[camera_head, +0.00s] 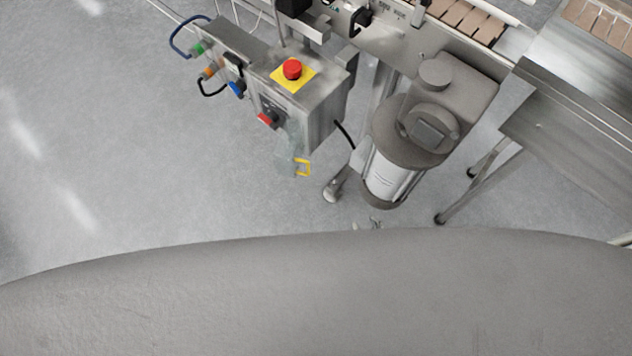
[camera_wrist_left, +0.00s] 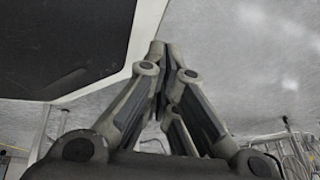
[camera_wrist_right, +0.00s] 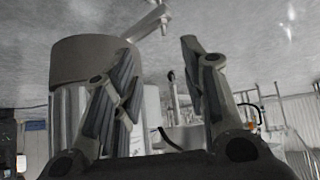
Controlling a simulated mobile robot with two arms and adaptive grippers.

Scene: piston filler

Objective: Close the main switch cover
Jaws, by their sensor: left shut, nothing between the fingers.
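The main switch (camera_head: 267,119) is a red knob on the front of a grey metal control box (camera_head: 318,117). Its clear cover (camera_head: 286,150) hangs open below the knob, with a yellow handle (camera_head: 303,167) at its lower end. My right gripper (camera_head: 368,224) shows only as small fingertips above my body's edge, below and to the right of the cover and apart from it. In the right wrist view its fingers (camera_wrist_right: 160,50) are spread, with nothing between them. My left gripper (camera_wrist_left: 160,48) is shut and empty in the left wrist view; the head view does not show it.
A red emergency stop (camera_head: 292,69) on a yellow plate tops the box. A grey motor (camera_head: 395,165) stands right of the box, close to my right gripper. Coloured buttons (camera_head: 212,67) sit at the left. Floor to the left is clear.

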